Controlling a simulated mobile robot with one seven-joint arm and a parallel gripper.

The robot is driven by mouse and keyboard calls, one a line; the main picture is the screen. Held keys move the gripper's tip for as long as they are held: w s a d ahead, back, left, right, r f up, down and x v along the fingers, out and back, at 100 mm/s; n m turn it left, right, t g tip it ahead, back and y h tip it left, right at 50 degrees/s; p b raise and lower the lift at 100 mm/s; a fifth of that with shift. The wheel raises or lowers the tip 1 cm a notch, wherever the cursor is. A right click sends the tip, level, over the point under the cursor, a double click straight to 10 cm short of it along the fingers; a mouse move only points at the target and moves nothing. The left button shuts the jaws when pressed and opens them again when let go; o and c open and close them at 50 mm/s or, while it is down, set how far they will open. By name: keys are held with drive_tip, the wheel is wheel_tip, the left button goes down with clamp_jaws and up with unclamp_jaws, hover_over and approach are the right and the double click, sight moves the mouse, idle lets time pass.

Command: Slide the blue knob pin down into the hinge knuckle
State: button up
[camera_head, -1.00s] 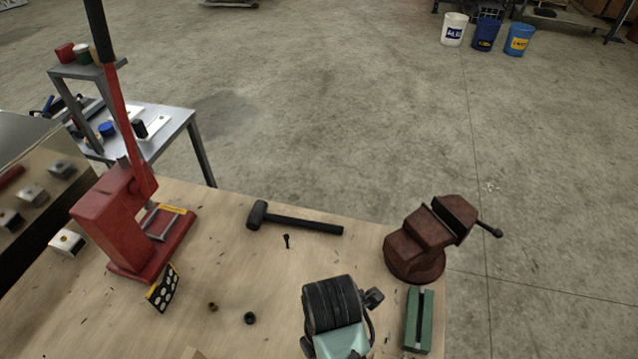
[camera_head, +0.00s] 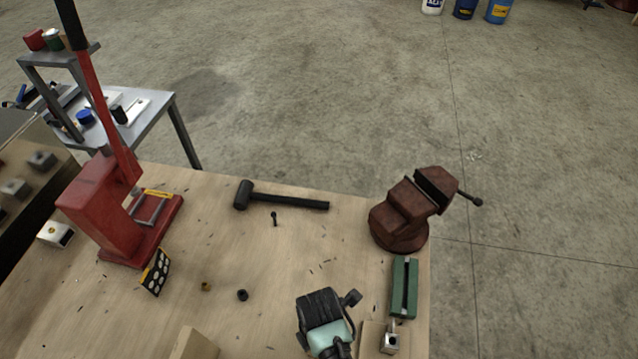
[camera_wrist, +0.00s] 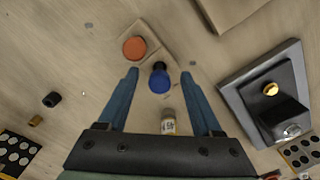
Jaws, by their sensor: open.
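The blue knob pin (camera_wrist: 159,81) stands on a small wooden block (camera_wrist: 146,45) in the wrist view, its blue knob towards the camera and a dark part beyond it. My gripper (camera_wrist: 160,73) is open, with one blue finger on each side of the knob and a visible gap to both. An orange-red knob (camera_wrist: 134,48) sits on the same block, close to the left fingertip. A grey plate (camera_wrist: 243,92) with a dark raised block and a brass-coloured round part lies to the right. I cannot tell for sure whether this holds the hinge knuckle.
A small labelled bottle (camera_wrist: 168,122) stands between the finger bases.

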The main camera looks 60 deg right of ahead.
drive_tip(key=shift+c, duration=0.4)
clamp_jaws()
drive_tip(key=shift+r, duration=0.2)
